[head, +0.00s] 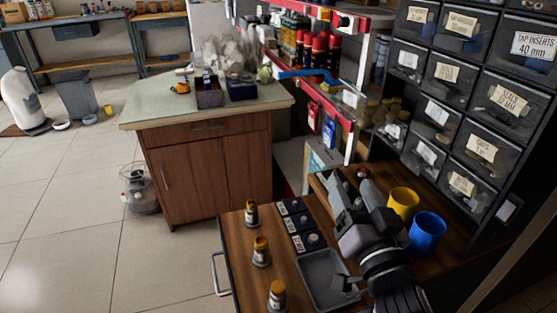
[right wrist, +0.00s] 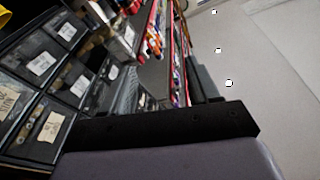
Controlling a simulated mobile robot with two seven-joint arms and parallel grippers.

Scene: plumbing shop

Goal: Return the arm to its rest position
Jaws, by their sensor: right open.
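My right gripper (head: 353,188) is in the head view at the lower right, above the wooden worktop (head: 240,276). Its two fingers are spread, with nothing seen between them, and point away from me. The arm comes in from the bottom edge. A grey tray (head: 322,282) lies just left of the wrist and is partly covered by it. A yellow cup (head: 403,203) and a blue cup (head: 427,231) stand close to the right of the gripper. In the right wrist view, a dark gripper part (right wrist: 160,128) fills the bottom. My left gripper is in neither view.
Several small bottles (head: 261,251) stand on the worktop, left of a row of labelled dark boxes (head: 298,225). Labelled drawers (head: 483,108) rise at the right. A red-edged shelf (head: 325,108) stands behind. A cabinet (head: 205,165) is at middle left, with open tiled floor (head: 65,215) beyond.

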